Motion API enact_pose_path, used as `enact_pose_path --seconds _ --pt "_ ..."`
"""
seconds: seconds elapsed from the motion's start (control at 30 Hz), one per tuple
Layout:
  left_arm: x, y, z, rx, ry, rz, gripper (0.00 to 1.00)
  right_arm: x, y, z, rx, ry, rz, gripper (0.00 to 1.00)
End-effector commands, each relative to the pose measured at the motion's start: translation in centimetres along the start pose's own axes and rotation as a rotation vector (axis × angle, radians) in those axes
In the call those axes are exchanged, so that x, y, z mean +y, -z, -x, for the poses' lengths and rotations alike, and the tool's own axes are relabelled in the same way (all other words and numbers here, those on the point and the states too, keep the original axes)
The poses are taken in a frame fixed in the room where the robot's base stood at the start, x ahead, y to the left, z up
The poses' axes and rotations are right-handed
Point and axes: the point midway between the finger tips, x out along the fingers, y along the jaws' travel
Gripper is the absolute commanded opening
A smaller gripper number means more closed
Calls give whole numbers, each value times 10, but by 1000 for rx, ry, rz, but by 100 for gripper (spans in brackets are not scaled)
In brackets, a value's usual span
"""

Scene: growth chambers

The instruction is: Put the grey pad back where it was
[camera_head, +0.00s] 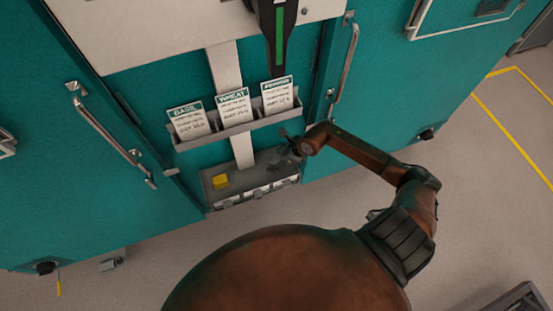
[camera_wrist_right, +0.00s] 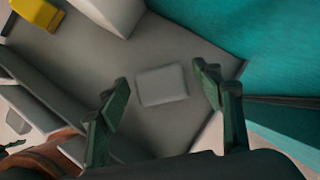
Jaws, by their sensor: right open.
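The grey pad (camera_wrist_right: 162,85) is a small flat rectangle on the floor of a grey tray (camera_wrist_right: 195,38), seen in the right wrist view. My right gripper (camera_wrist_right: 161,78) is open, with one finger on each side of the pad in that picture and nothing held. I cannot tell how far the fingertips are above the tray. In the head view my right gripper (camera_head: 287,147) is at the right end of the grey tray (camera_head: 208,189), and I cannot make out the pad there. My left gripper is not in view.
A yellow block (camera_head: 220,181) sits at the tray's left. Above is a rack (camera_head: 238,130) with three cards: basil (camera_head: 188,121), wheat (camera_head: 234,106) and one partly readable (camera_head: 277,96). Teal doors with metal handles (camera_head: 345,68) flank it. Open floor (camera_head: 480,200) lies to the right.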

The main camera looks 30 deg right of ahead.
Motion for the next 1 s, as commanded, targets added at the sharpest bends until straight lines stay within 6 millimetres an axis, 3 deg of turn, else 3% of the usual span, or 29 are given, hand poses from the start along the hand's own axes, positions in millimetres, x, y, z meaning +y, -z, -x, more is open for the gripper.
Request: enact_pose_path --seconds 0.17,0.6,0.8,1.0 --pt "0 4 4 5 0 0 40 -1 -1 14 -1 2 1 60" --pt "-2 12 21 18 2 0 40 -1 -1 99 0 3 2 60" --pt "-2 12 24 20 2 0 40 0 0 118 -1 1 1 60" --pt "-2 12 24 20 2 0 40 0 0 120 0 0 0 60"
